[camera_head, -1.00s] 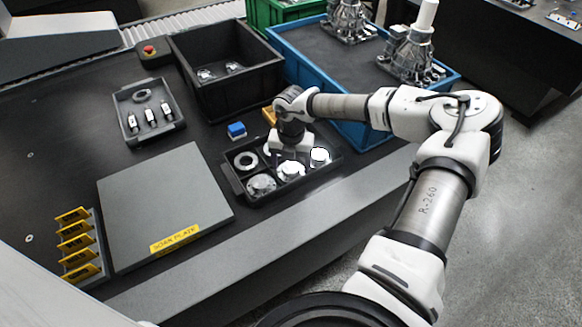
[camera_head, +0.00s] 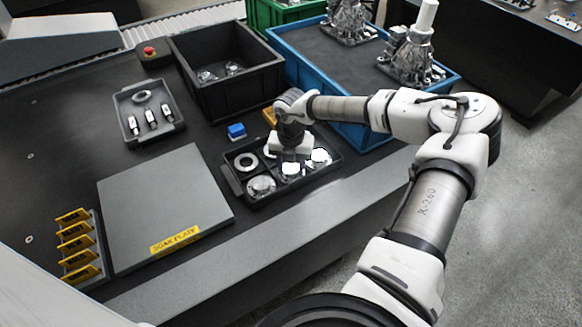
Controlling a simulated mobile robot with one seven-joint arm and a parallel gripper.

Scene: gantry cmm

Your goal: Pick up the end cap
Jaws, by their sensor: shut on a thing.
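Several round silver metal parts lie in a black compartmented tray (camera_head: 253,201) near the front of the dark table. My gripper (camera_head: 291,161) is down over the middle of this tray, pointing downward. It is shut on a bright silver round part, the end cap (camera_head: 290,170), low at the tray. The fingertips are small and partly lost in glare, so the exact grip and whether the cap touches the tray floor cannot be told. A second bright silver part (camera_head: 320,156) is right of it, a flanged part (camera_head: 262,186) left of it, and a ring (camera_head: 246,161) sits at the back left.
A blue block (camera_head: 236,131) stands behind the tray. A deep black bin (camera_head: 215,103) and a blue crate (camera_head: 371,134) with castings stand further back. A grey work plate (camera_head: 160,205) lies left. A small parts tray (camera_head: 129,122) is at back left.

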